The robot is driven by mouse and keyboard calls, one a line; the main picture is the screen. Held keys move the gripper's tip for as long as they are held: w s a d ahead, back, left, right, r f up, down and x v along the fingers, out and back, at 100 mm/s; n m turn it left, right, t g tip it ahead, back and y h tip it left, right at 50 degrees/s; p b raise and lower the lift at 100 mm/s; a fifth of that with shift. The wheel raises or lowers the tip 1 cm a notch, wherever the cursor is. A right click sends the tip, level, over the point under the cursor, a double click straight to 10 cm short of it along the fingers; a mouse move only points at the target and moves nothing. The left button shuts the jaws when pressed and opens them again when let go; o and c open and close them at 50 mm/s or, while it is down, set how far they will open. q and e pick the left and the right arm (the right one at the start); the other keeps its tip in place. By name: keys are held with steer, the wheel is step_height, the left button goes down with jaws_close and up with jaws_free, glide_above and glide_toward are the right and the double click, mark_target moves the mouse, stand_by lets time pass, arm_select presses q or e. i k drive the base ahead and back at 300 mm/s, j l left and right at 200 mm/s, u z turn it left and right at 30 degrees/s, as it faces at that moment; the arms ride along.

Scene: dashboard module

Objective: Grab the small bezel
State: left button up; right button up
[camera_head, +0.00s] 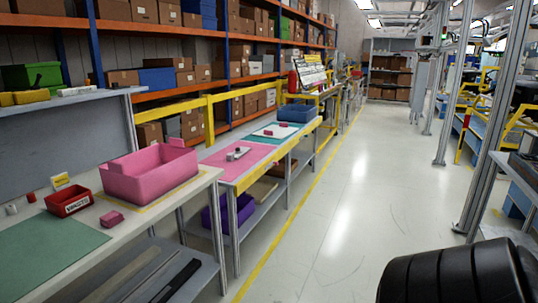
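I cannot tell for certain which thing is the small bezel. A small grey and dark part (238,153) lies on the pink mat (255,163) of the second bench. A small reddish part (268,132) lies on a white sheet on the far teal mat (288,133). Neither of my grippers is in view.
The near bench has a green mat (45,252) and a red labelled bin (69,201). A blue bin (297,112) stands at the far bench end. The aisle floor (335,220) is clear. A black ribbed object (460,275) fills the bottom right; metal posts stand behind it.

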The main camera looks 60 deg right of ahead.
mark_target(230, 157)
steer(key=z, duration=1.6)
steer(key=i+l+z, duration=0.15)
steer(key=i, duration=0.2)
steer(key=i+l+z, duration=0.15)
steer(key=i, duration=0.25)
steer(key=i+l+z, duration=0.2)
steer(key=i, duration=0.45)
steer(key=i+z, duration=0.15)
steer(key=i, duration=0.5)
steer(key=i+u, duration=0.1)
steer(key=i, duration=0.6)
steer(key=i+l+u, duration=0.1)
steer(key=i, duration=0.55)
steer(key=i+l+u, duration=0.2)
steer(key=i+u, duration=0.25)
steer(key=i+l+u, duration=0.55)
steer(key=u, duration=0.3)
steer(key=i+l+u, duration=0.1)
steer(key=u, duration=0.3)
steer(key=i+l+u, duration=0.15)
steer(key=u, duration=0.25)
steer(key=i+l+u, duration=0.1)
steer(key=u, duration=0.25)
steer(key=i+l+u, duration=0.1)
steer(key=l+u, duration=0.15)
steer(key=u, duration=0.15)
steer(key=l+u, duration=0.35)
steer(key=i+j, duration=0.05)
steer(key=j, duration=0.05)
